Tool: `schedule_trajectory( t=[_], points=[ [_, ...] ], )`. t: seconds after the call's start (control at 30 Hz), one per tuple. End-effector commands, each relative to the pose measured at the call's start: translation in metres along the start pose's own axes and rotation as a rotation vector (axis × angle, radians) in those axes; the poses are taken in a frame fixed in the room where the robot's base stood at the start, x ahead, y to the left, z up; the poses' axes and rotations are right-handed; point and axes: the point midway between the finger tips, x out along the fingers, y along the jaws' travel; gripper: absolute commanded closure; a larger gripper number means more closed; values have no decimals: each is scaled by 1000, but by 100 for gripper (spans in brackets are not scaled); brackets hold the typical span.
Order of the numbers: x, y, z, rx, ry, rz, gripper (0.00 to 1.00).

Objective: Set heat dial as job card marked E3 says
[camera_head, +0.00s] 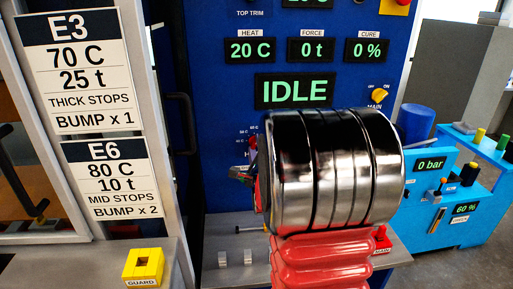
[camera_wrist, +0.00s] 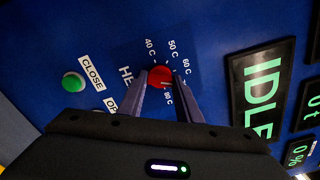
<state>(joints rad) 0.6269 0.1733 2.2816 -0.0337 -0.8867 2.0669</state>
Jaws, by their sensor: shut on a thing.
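Job card E3 (camera_head: 85,75) hangs on the left and reads 70 C, 25 t, thick stops, bump x 1. The red heat dial (camera_wrist: 160,76) is on the blue panel, with marks 40 C, 50 C and 60 C showing beyond it and 80 C close below it. My gripper (camera_wrist: 157,80) is shut on the dial, one finger on each side. A small white pointer line on the dial faces right, towards the part of the scale covered by the right finger; its exact mark is unclear. The heat readout (camera_head: 250,50) shows 20 C. In the head view my arm hides most of the dial.
Card E6 (camera_head: 108,178) hangs below card E3. The IDLE display (camera_head: 294,91) and the force and cure readouts sit above my arm. A green button (camera_wrist: 73,82) labelled CLOSE is left of the dial. A yellow guard block (camera_head: 143,266) stands at the front left.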

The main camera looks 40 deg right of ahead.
Motion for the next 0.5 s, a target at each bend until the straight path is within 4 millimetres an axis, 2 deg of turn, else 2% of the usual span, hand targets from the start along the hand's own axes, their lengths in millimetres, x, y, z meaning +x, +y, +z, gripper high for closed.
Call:
schedule_trajectory(
  t=[0.03, 0.2, 0.5],
  points=[
    [-1, 2, -6, 43, 13, 5, 91],
    [-1, 3, -6, 170, 13, 5, 91],
    [-1, 4, -6, 295, 14, 5, 91]
  ],
)
